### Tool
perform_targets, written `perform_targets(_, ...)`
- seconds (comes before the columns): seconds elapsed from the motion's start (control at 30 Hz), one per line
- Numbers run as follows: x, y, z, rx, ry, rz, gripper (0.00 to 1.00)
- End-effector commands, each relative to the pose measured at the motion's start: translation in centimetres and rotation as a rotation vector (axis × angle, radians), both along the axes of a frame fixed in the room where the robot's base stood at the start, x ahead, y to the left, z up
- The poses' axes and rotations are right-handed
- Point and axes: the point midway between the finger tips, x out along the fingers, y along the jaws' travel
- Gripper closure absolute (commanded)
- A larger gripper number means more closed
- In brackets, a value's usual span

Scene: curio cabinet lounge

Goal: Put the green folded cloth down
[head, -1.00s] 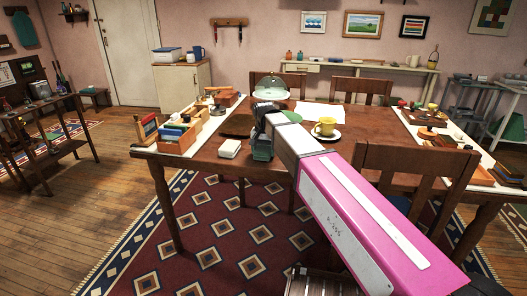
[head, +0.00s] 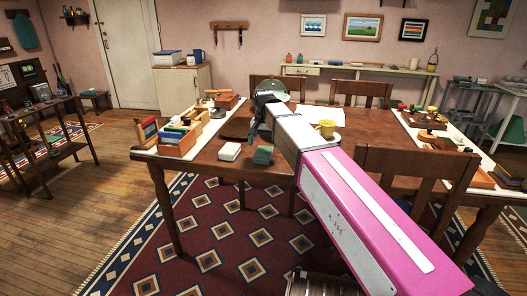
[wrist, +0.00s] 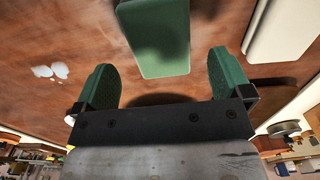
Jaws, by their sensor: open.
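The green folded cloth (head: 263,155) lies on the wooden table (head: 208,167) near its front edge, beside a white block-like item (head: 229,151). In the wrist view the cloth (wrist: 158,38) lies ahead of my gripper, centred between the line of its fingers but apart from them. My gripper (wrist: 166,85) is open and empty, with green finger pads spread wide. In the head view my gripper (head: 266,98) is partly hidden by my own arm and is back from the cloth, over the table.
A wooden box of small items (head: 178,145) stands on the table's left end. Chairs (head: 417,170) surround the table.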

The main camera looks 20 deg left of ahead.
Motion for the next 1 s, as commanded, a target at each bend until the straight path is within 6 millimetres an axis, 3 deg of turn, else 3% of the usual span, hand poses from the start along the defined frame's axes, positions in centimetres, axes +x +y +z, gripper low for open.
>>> perform_targets(0.2, 0.1, 0.1, 3.9, 0.001, -0.002, 0.0, 0.03)
perform_targets(0.4, 0.0, 0.0, 5.9, 0.001, -0.001, 0.0, 0.03)
perform_targets(0.63, 0.0, 0.0, 6.6, 0.0, 0.0, 0.0, 0.03)
perform_targets(1.0, 0.0, 0.0, 6.0, 0.0, 0.0, 0.0, 0.03)
